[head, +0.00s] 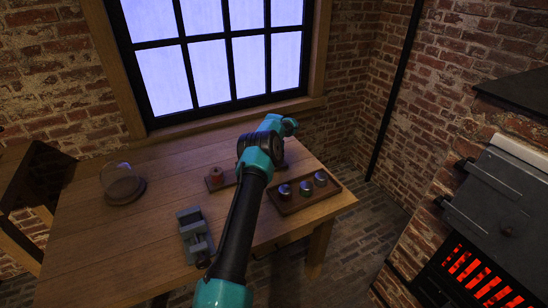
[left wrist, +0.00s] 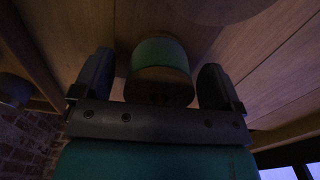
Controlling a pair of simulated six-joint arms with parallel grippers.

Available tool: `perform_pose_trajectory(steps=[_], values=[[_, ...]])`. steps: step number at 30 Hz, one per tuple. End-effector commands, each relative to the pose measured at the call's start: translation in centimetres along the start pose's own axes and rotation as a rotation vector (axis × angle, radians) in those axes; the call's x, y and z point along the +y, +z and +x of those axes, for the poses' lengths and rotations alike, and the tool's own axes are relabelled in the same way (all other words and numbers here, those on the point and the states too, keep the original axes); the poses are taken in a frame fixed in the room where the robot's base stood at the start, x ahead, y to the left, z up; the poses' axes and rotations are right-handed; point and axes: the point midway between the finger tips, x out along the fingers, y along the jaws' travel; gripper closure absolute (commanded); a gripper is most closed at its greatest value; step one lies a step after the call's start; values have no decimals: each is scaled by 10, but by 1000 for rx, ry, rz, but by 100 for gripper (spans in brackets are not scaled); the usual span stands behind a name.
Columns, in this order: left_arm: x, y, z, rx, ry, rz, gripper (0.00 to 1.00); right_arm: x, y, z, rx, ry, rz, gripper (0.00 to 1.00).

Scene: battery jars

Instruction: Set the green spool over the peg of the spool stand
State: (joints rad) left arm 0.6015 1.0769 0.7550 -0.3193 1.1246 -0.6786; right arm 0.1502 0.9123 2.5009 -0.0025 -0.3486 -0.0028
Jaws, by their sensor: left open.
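The green spool (left wrist: 160,52), with a wooden end disc (left wrist: 160,82), is between the two dark fingers of my left gripper (left wrist: 156,68) in the left wrist view. The fingers are open, with a gap on each side of the spool. In the head view my teal and black left arm crosses the table, and its gripper and the green spool are hidden. A dark board that looks like the spool stand (head: 229,180) lies partly behind this arm. A red spool (head: 216,175) is at its left end. I cannot make out a bare peg. My right gripper is not seen.
A dark tray (head: 296,207) with several small jars lies right of my arm. A grey vise-like block (head: 195,235) is left of it. A glass dome on a dark base (head: 124,189) stands at the table's left. The table's front left (head: 110,255) is clear.

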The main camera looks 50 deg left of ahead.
Motion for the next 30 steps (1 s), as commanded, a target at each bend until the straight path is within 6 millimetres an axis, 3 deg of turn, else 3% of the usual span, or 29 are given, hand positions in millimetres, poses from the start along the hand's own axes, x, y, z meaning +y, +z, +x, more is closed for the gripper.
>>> perform_pose_trajectory(steps=[5,11,30], values=[[0,0,-2,0,0,0,9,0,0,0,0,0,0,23],[0,0,-21,1,-1,0,9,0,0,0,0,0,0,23],[0,-1,-140,3,-2,1,9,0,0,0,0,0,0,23]])
